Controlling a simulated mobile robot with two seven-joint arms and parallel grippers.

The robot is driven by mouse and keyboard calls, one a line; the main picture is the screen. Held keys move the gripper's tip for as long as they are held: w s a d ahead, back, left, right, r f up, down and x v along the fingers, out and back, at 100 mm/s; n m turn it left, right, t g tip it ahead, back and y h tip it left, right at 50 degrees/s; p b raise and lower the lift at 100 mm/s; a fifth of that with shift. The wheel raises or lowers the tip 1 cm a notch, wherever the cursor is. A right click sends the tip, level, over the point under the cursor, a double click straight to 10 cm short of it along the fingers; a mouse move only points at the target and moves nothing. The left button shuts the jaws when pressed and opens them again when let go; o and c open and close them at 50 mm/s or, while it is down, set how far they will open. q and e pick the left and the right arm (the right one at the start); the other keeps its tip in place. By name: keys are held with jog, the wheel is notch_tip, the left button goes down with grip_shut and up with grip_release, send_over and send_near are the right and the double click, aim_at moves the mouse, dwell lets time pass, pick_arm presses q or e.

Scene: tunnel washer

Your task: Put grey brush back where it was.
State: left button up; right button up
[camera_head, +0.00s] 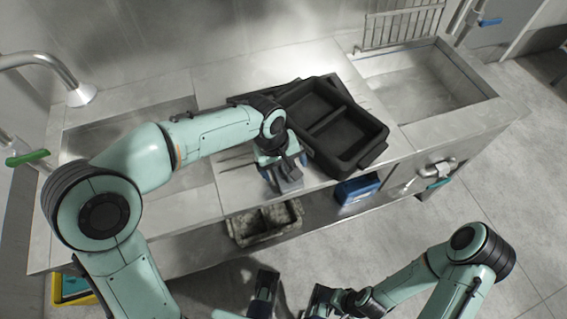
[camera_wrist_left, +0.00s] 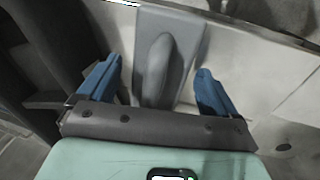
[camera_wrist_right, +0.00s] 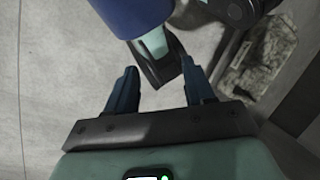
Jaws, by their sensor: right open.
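The grey brush (camera_head: 287,183) lies on the steel counter, close to its front edge and left of the black tray. In the left wrist view, the grey brush (camera_wrist_left: 155,70) shows a flat block with a raised rounded handle. My left gripper (camera_head: 284,163) is over the brush. In its wrist view, the blue fingertips (camera_wrist_left: 156,82) are apart, one on each side of the handle, with gaps to it. My right gripper (camera_head: 325,300) is low in front of the counter. Its fingers (camera_wrist_right: 159,92) are apart with nothing between them.
A black divided tray (camera_head: 332,118) lies on the counter right of the left gripper. Sink basins (camera_head: 420,78) are at both ends. A dirty grey bin (camera_head: 265,222) and a blue object (camera_head: 357,189) stand on the shelf below. A tap (camera_head: 45,60) is at left.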

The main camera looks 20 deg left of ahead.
aim_at(275, 171)
pick_arm(q)
jog(key=shift+r, duration=0.25)
notch_tip(275, 171, up, 12)
jog(key=s+a+p, duration=0.1)
jog(key=a+p, duration=0.1)
jog(key=shift+s+f, duration=0.15)
jog(key=shift+d+f, duration=0.1)
dwell(0.4)
